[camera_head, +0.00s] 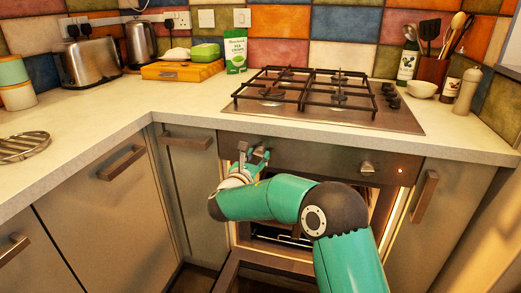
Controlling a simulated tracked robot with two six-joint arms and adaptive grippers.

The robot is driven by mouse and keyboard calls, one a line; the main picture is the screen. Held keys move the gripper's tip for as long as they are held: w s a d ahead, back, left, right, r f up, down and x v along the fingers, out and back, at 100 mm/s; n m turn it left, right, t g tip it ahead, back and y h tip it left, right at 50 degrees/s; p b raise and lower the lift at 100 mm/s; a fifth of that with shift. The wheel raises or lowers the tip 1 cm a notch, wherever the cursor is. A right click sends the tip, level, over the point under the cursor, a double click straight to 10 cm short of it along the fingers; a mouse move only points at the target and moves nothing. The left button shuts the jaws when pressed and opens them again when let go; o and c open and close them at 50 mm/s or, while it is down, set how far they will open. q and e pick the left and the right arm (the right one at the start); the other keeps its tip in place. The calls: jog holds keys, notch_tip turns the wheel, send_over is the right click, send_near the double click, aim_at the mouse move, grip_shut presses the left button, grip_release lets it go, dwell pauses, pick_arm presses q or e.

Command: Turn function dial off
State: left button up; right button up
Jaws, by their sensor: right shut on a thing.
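The oven's dark control panel (312,158) runs below the worktop at the centre. One round metal dial (367,168) shows on its right side, clear of any gripper. My right gripper (252,154) is at the panel's left side, shut on the left oven dial, which is mostly hidden by the fingers. Labels on the panel are too small to read. A small orange light (401,170) glows at the panel's right end. My left gripper is out of view.
The oven door (262,280) is open below the panel, with a lit interior and a rack partly behind my right arm. The gas hob (320,112) sits above.

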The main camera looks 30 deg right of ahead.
jog(key=n+p, duration=0.1)
jog(key=n, duration=0.1)
jog(key=n+p, duration=0.1)
jog(key=n, duration=0.1)
jog(key=n+p, duration=0.1)
jog(key=p, duration=0.1)
jog(key=shift+a+f+n, duration=0.2)
jog(key=shift+a+n, duration=0.05)
jog(key=shift+n, duration=0.15)
jog(key=n+p, duration=0.3)
jog(key=n, duration=0.1)
jog(key=shift+n, duration=0.3)
jog(key=n+p, duration=0.3)
jog(key=n, duration=0.2)
jog(key=shift+d+f+n+t, duration=0.1)
jog(key=shift+f+n+t, duration=0.05)
jog(key=shift+n+t, duration=0.2)
jog(key=n+p, duration=0.2)
jog(key=n, duration=0.3)
jog(key=shift+f+t, duration=0.15)
jog(key=shift+t, duration=0.2)
jog(key=shift+s, duration=0.1)
jog(key=o, duration=1.1)
jog(key=shift+o, duration=0.2)
jog(key=shift+d, duration=0.1)
jog(key=shift+r, duration=0.2)
